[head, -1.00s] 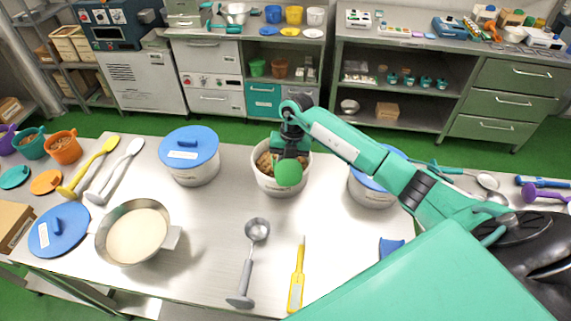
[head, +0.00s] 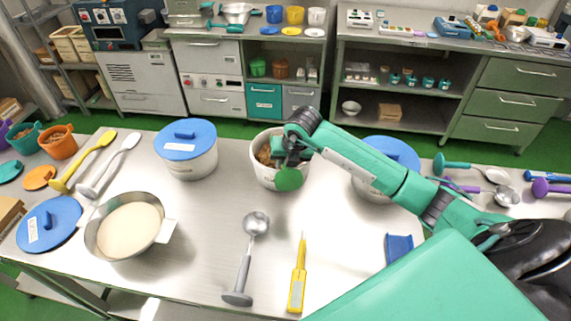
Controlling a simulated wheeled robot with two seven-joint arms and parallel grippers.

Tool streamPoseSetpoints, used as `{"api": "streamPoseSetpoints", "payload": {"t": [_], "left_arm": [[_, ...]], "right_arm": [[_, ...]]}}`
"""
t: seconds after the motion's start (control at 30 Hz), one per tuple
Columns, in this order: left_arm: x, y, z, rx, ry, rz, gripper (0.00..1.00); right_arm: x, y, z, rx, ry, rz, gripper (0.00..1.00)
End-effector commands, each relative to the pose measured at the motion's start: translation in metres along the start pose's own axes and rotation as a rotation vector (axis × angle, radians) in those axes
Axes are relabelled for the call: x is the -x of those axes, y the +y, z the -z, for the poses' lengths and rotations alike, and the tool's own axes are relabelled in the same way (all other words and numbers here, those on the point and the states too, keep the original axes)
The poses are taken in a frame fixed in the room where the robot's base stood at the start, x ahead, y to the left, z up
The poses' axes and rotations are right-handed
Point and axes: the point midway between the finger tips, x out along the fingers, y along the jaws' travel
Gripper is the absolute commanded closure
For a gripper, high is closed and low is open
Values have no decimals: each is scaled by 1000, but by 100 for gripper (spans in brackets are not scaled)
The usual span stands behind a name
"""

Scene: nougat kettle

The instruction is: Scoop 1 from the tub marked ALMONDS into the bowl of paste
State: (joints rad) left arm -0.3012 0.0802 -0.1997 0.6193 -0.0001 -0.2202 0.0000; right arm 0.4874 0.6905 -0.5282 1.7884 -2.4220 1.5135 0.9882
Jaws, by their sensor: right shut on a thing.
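The open white tub (head: 265,177) stands mid-table with brown pieces (head: 264,154) inside; its label is too small to read. My right gripper (head: 290,152) is over the right part of its mouth, shut on a green tool. The tool's round green end (head: 289,179) shows in front of the tub's right side; the rest of it is hidden by the gripper and the tub. The metal bowl of paste (head: 128,230) stands at the front left, filled with smooth cream-coloured paste. My left gripper is not in view.
Lidded tubs stand left (head: 188,148) and right (head: 398,151), the right one partly behind my arm. A loose blue lid (head: 50,225) lies left of the bowl. A grey ladle (head: 246,262) and a yellow tool (head: 298,280) lie in front. Clear table lies between bowl and ladle.

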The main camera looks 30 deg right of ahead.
Motion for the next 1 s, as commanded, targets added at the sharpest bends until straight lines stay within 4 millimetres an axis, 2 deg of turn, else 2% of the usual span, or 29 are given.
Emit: {"api": "streamPoseSetpoints", "payload": {"t": [0.03, 0.07, 0.5, 1.0], "left_arm": [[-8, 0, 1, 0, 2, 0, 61], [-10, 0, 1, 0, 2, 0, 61], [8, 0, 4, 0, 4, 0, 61], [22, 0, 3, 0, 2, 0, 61]], "right_arm": [[-11, -6, 13, 9, -10, 13, 100], [-8, -6, 14, 12, -31, 10, 100], [41, 5, 12, 20, -84, 0, 100], [83, 14, 5, 28, -131, -6, 100]]}}
